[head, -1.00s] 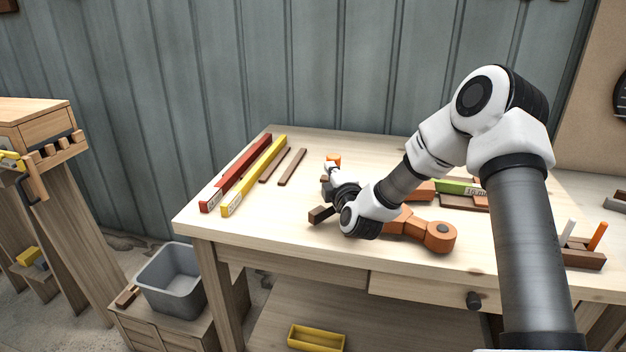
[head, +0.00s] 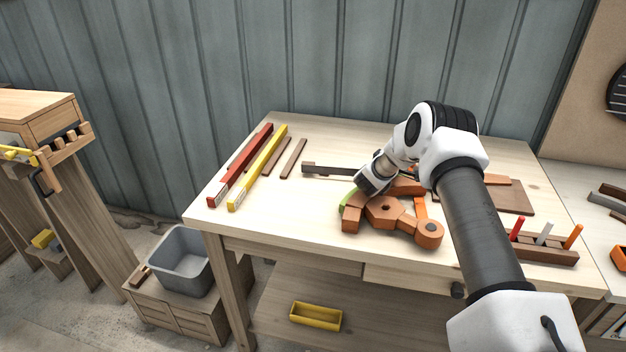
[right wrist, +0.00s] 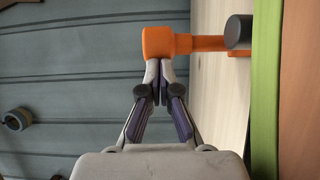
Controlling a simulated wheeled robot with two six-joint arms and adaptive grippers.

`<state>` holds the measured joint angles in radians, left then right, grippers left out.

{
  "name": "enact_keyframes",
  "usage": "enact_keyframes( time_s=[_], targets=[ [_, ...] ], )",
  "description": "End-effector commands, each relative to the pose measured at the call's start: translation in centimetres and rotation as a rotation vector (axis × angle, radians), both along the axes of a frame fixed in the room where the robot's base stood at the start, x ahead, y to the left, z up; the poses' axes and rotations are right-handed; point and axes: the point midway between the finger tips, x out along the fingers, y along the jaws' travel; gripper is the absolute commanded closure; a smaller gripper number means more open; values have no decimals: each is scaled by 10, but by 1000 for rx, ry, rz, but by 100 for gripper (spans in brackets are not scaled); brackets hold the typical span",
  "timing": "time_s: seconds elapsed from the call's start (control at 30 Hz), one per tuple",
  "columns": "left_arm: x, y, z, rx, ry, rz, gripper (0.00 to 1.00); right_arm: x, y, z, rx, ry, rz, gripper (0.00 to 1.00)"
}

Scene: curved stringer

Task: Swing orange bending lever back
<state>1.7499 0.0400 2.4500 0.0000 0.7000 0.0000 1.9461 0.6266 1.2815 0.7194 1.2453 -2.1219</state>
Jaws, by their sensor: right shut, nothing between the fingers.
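The orange bending lever shows in the right wrist view as a thick knob (right wrist: 158,42) with a thinner orange rod running right, towards a dark cylinder (right wrist: 238,31). My right gripper (right wrist: 160,66) is shut, its fingertips right beside the knob; whether they touch it I cannot tell. In the head view my right arm hides the gripper and most of the lever. Orange jig blocks (head: 384,209) and an arm with a round end (head: 429,234) sit on the workbench (head: 270,220). A green strip (head: 347,203) curves along the jig's left side. My left gripper is not seen.
A dark bar (head: 330,169) extends left from behind my arm. Red (head: 240,165) and yellow (head: 258,168) bars lie at the bench's left. A holder with coloured pegs (head: 545,250) stands at the right. The bench's front left is clear.

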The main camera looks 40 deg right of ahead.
Motion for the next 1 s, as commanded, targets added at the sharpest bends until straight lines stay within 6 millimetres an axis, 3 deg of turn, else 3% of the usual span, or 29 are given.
enact_keyframes(
  time_s=[0.33,1.0],
  targets=[
    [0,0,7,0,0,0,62,-25,-30,0,0,0,-136,100],
    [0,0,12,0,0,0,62,-32,-34,3,-3,-2,-161,100]
  ],
)
